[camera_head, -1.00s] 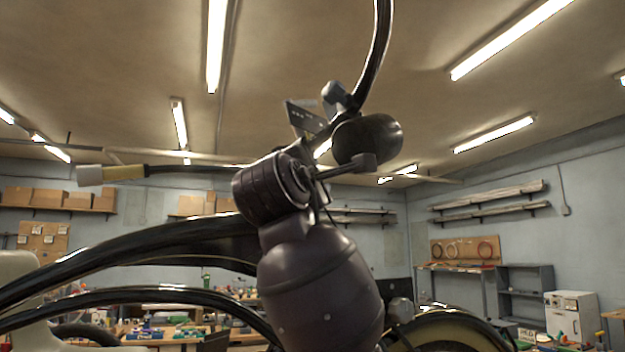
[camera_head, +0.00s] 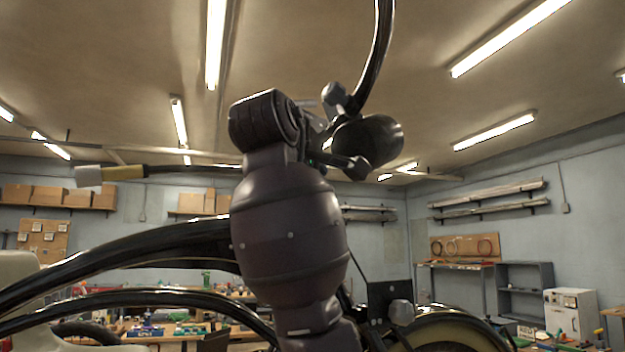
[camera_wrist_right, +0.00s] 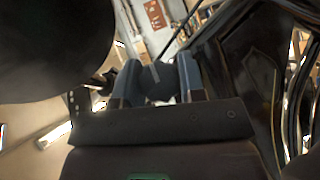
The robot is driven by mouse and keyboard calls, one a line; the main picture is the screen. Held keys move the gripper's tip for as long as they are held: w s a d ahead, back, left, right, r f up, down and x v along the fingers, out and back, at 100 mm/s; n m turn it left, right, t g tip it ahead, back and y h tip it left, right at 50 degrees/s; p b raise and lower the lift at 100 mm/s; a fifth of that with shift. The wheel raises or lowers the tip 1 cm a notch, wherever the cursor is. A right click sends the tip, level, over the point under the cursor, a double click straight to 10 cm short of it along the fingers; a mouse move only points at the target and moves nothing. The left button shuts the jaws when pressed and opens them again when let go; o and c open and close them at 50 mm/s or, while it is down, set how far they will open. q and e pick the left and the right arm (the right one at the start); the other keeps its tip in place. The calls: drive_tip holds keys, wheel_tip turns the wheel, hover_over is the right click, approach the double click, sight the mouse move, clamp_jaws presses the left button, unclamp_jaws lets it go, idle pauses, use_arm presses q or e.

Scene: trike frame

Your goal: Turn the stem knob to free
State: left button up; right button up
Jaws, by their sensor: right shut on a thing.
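My right gripper (camera_wrist_right: 158,78) shows in the right wrist view with its two blue-grey fingers closed on a dark grey knob (camera_wrist_right: 160,87), taken as the stem knob. The fingers touch it on both sides. In the head view my dark right arm stands in front of the frame and hides most of that gripper. A grey lobed knob (camera_head: 336,98) shows beside the arm's upper end, under the curved black handlebar (camera_head: 378,45). The knob's exact turn angle cannot be read. My left gripper is in neither view.
A round black housing (camera_head: 372,139) sits close to the right gripper. Black frame tubes (camera_head: 130,248) run to the left. A second grey knob (camera_head: 401,312) is lower right, by a black panel (camera_head: 382,290). A bar with a pale grip (camera_head: 118,173) extends left.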

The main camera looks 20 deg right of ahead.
idle(0.4)
drive_tip(key=o, duration=0.9)
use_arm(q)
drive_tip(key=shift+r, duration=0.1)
use_arm(e)
drive_tip(key=shift+o, duration=0.2)
use_arm(q)
drive_tip(key=b, duration=0.1)
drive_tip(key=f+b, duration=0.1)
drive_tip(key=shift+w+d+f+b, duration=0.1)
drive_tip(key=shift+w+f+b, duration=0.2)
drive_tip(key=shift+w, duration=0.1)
use_arm(e)
drive_tip(key=v, duration=1)
drive_tip(key=shift+s+a+r, duration=0.15)
drive_tip(key=shift+s+a, duration=0.1)
drive_tip(key=shift+s, duration=0.05)
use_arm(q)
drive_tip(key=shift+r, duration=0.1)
